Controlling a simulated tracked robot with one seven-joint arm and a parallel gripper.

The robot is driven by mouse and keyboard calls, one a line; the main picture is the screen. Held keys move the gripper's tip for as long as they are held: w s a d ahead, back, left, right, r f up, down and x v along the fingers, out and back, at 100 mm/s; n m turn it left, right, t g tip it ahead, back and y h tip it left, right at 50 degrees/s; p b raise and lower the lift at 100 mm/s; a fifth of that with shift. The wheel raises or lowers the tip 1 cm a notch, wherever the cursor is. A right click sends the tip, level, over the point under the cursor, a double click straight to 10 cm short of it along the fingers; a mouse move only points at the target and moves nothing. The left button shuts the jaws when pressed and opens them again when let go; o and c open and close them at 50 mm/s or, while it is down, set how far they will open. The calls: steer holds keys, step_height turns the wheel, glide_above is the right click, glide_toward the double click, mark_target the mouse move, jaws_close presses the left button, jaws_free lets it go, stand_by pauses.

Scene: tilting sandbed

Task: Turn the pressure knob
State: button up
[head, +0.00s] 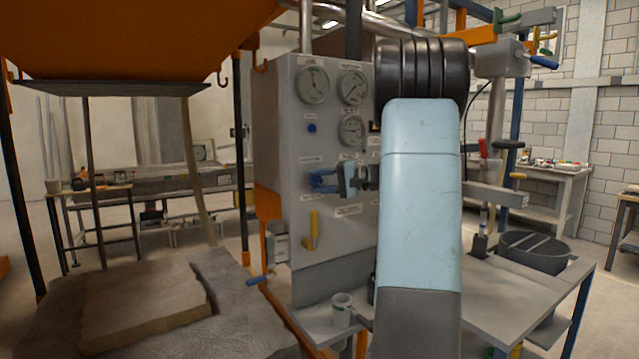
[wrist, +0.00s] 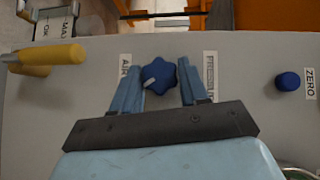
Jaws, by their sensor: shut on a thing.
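The pressure knob (wrist: 158,77) is a blue, lobed knob with a pale pointer mark, on the grey panel (head: 288,90). In the wrist view it sits between the two light-blue fingers of my gripper (wrist: 159,76), beside labels reading "AIR" and, partly hidden, "PRESSUR". My gripper is shut on the knob. In the head view my gripper (head: 335,180) reaches the panel face from the right, and I cannot clearly tell the knob from the fingers there. Pressure gauges (head: 313,84) are higher on the panel.
A smaller blue knob (wrist: 288,81) is near a "ZERO" label. A yellow lever (head: 313,230) sticks out below my gripper. A sandbed (head: 140,305) lies at lower left under an orange frame (head: 150,35). A cup (head: 342,308) stands on the shelf below the panel.

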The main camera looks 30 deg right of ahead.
steer(key=shift+d+f, duration=0.1)
steer(key=shift+f, duration=0.05)
steer(key=o, duration=1)
steer(key=v, duration=1.3)
steer(key=shift+s+d, duration=0.25)
steer(key=shift+s, duration=0.05)
